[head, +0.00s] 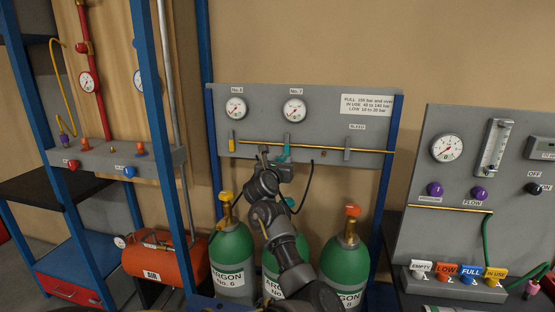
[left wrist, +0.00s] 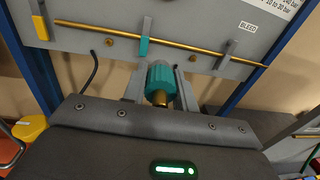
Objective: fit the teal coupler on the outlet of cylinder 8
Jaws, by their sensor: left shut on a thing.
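My left gripper (left wrist: 160,88) is shut on the teal coupler (left wrist: 161,76), which has a brass end toward the wrist camera. The coupler is held in front of the grey gauge panel (head: 330,104), below its long brass pipe. In the head view my left gripper (head: 278,165) is beside a teal lever (head: 284,152), and the coupler is hard to tell apart there. Three green argon cylinders stand below: a left one (head: 232,258) with a yellow top, a middle one (head: 270,262) largely hidden by my arm, and a right one (head: 345,262) with an orange top. My right gripper is out of view.
A black hose (head: 309,183) hangs below the panel. A yellow lever (head: 231,142) and a grey lever (head: 347,148) flank the teal one. Blue posts (head: 386,180) bound the rack. An orange tank (head: 165,264) stands left, and a grey flow panel (head: 455,188) right.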

